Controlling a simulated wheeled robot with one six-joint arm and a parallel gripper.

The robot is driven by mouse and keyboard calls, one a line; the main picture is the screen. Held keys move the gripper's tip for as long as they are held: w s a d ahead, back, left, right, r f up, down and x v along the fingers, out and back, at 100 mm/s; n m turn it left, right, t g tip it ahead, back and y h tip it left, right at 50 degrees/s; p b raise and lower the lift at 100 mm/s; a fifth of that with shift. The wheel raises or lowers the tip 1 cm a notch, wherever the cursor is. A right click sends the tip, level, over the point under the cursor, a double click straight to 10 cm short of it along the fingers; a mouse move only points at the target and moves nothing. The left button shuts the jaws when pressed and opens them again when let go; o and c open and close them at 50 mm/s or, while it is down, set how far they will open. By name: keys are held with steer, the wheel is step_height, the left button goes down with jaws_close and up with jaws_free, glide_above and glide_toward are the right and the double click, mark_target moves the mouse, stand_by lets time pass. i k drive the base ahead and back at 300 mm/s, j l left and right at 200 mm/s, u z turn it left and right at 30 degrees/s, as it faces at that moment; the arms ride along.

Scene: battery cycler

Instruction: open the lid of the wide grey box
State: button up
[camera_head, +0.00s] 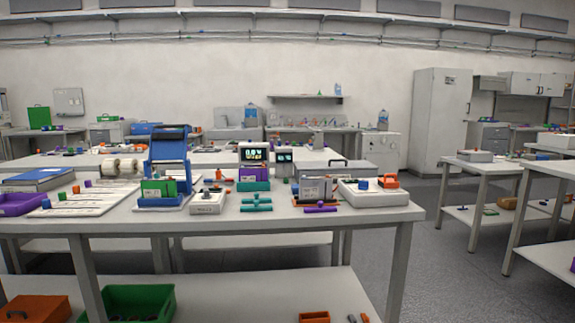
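My gripper is not in view. I cannot tell for sure which thing is the wide grey box. A low grey box (475,156) stands on the right-hand table and looks shut, but it is small in the picture. Another grey box-like thing (315,187), more upright, stands on the near table between small orange and purple parts. A low, wide light-grey case (373,193) sits at that table's right end, with an orange part (388,181) on top. Lid seams and hinges are too small to make out.
The near table (250,222) is crowded, with a blue machine (168,165), teal parts (256,203) and a purple tray (22,203). A green bin (128,303) and an orange box (35,309) are on its lower shelf. Free grey floor (455,265) lies between the near and right-hand tables.

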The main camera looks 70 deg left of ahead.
mark_target(333, 164)
steer(key=u, duration=2.1)
steer(key=i+l, duration=0.05)
